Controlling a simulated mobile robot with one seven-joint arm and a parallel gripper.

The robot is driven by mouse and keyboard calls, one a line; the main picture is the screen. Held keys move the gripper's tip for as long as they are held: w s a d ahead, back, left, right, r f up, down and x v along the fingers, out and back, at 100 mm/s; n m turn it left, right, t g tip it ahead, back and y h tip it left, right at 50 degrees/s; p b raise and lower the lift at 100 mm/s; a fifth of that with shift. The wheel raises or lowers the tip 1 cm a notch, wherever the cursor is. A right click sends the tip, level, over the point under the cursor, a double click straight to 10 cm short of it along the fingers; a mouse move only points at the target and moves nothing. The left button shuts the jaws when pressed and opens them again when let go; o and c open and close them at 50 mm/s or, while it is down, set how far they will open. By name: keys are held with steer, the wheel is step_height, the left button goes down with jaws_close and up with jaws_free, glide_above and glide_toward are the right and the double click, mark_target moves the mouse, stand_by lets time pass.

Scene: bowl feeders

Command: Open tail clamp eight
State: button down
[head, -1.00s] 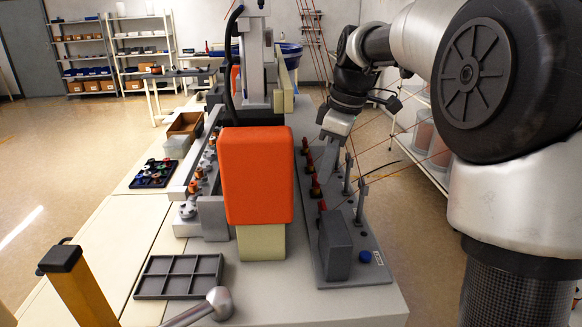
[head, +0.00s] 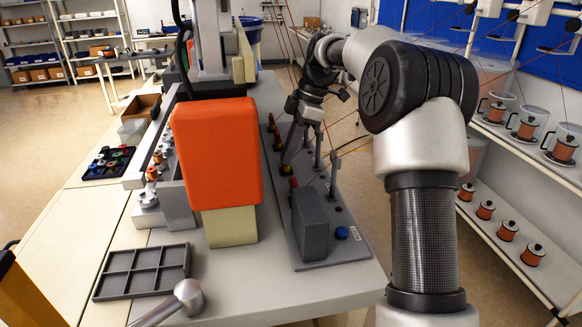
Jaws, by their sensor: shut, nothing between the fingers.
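A row of small clamps with red handles stands along a grey plate (head: 345,247) on the right side of the bench. Red clamps show at the far end (head: 270,123), a little nearer (head: 277,143) and nearest me (head: 293,183). No numbers are legible, so I cannot tell which is clamp eight.
Upright grey posts (head: 333,178) stand right of the clamps, with thin orange wires running to the right. A dark grey box (head: 310,225) and blue button (head: 341,233) sit at the plate's near end. An orange-covered machine head (head: 217,155) stands left.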

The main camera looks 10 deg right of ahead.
mark_target(292, 180)
step_height(292, 180, down, 9)
steer(key=shift+d+r, duration=0.1)
steer(key=shift+r, duration=0.1)
steer(key=shift+d, duration=0.4)
